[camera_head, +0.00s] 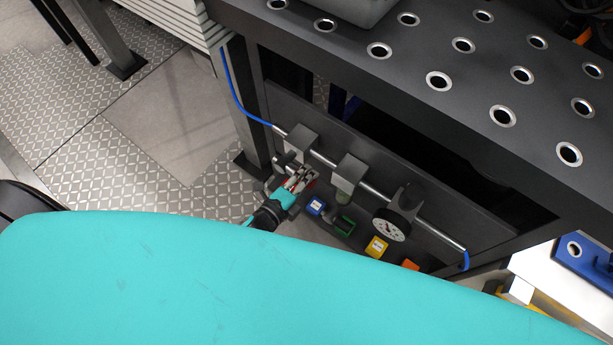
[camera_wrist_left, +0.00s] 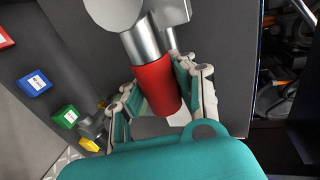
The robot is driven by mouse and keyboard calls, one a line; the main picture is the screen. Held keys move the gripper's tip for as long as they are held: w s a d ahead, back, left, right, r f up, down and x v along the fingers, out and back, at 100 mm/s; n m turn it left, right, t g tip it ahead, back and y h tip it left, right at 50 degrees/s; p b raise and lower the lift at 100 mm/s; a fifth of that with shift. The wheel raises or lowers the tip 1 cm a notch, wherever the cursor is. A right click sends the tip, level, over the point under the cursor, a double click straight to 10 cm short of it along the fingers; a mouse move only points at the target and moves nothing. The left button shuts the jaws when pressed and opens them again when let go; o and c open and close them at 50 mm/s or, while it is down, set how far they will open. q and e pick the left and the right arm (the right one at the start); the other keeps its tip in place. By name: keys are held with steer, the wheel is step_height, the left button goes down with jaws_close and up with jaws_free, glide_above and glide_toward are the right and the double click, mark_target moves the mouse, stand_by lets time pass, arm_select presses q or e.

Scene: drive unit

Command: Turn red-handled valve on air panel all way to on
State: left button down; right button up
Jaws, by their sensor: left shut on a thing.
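The red valve handle (camera_wrist_left: 157,88) is a red sleeve on a silver stem, seen in the left wrist view. It also shows partly in the head view (camera_head: 311,181), mostly hidden by the gripper. My left gripper (camera_wrist_left: 158,92) is shut on the red handle, with a finger on each side of it. In the head view the left gripper (camera_head: 299,181) is at the left end of the dark air panel (camera_head: 330,150). The label for the valve's position is not readable. My right gripper is not in view.
A pipe (camera_head: 348,177) with a round gauge (camera_head: 391,225) runs across the panel to the right. Blue (camera_head: 316,206), green (camera_head: 344,225) and yellow (camera_head: 376,246) blocks sit below it. The perforated table top (camera_head: 440,50) overhangs the panel. A blue hose (camera_head: 234,90) joins the pipe's left end.

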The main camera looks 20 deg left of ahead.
arm_select(q)
steer(key=shift+s+a+f, duration=0.15)
steer(key=shift+s+f, duration=0.1)
steer(key=shift+f, duration=0.05)
steer(key=c, duration=1.5)
jaws_free()
steer(key=o, duration=0.5)
steer(key=shift+s+r, duration=0.15)
steer(key=shift+r, duration=0.05)
steer(key=shift+o, duration=0.2)
steer(key=v, duration=1.1)
steer(key=shift+s, duration=0.4)
steer(key=shift+a+r, duration=0.1)
